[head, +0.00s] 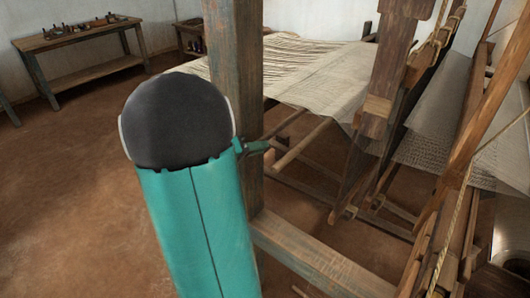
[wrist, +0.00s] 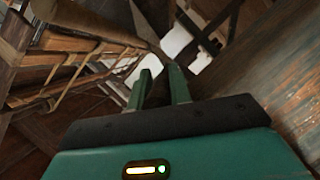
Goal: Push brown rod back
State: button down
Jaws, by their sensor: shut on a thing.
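The brown rod (head: 303,144) slants under the pale cloth (head: 335,90) in the head view, its near end beside my gripper (head: 259,147). My gripper reaches past the upright wooden post at the loom's corner. Its green fingers also show in the wrist view (wrist: 160,78), with a gap between them. My gripper is shut on the rod near its end, though the contact itself is small and dark. My own arm and the post hide part of this area.
The wooden post (head: 236,80) stands close beside my arm. A low loom beam (head: 310,262) runs along the front. Hanging frames and ropes (head: 440,40) crowd the right. A workbench (head: 85,62) stands at the back left, with bare floor (head: 65,180) before it.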

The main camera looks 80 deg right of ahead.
jog(key=shift+w+d, duration=0.1)
jog(key=shift+w, duration=0.15)
jog(key=c, duration=1.3)
grip_release()
jog(key=shift+w, duration=0.1)
jog(key=v, duration=1.3)
jog(key=shift+a, duration=0.35)
jog(key=shift+r, duration=0.1)
